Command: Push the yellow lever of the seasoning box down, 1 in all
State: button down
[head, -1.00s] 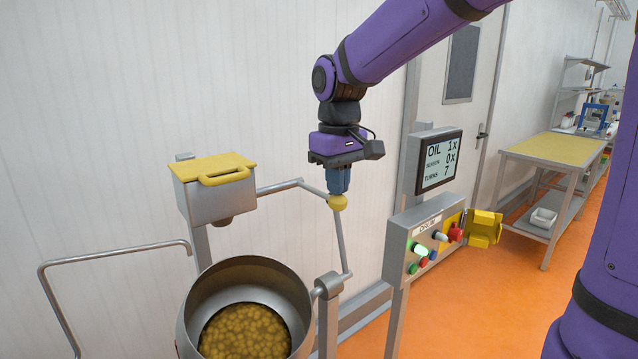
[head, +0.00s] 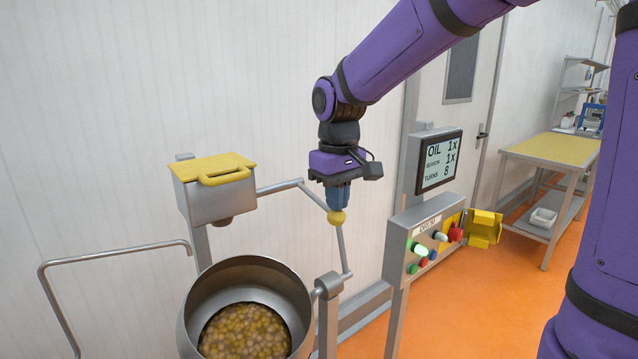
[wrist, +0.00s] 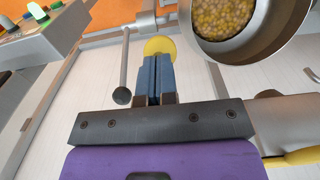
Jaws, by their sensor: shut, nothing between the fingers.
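The seasoning box (head: 217,195) is a grey hopper with a yellow lid, on a post at the left in the head view. A grey lever arm (head: 278,187) runs from it, bends, and slopes down to a yellow ball knob (head: 337,217). My gripper (head: 338,207) points down with its blue fingers closed and nothing between them. Its tips appear to touch the top of the knob. In the wrist view the knob (wrist: 159,45) lies just past the closed fingertips (wrist: 157,58), partly hidden by them. The display (head: 439,162) reads oil 1X, season 1X, turns 8.
A grey pot (head: 200,312) with speckled yellow-brown food stands below the box. A control panel (head: 408,232) with coloured buttons is right of my gripper. A bent grey rail (head: 110,252) is at left. A yellow-topped table (head: 560,148) stands far right.

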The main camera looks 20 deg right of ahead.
notch_tip(320, 180, up, 10)
dwell(0.9)
dwell(0.6)
jog(key=s+d+f+m+t, duration=0.1)
jog(key=s+d+f+t, duration=0.1)
jog(key=s, duration=0.8)
jog(key=s+d+f+m+t, duration=0.2)
jog(key=s+d, duration=0.3)
jog(key=s, duration=0.6)
jog(key=shift+f+m+t, duration=0.3)
jog(key=shift+f+t, duration=0.2)
jog(key=shift+t, duration=0.1)
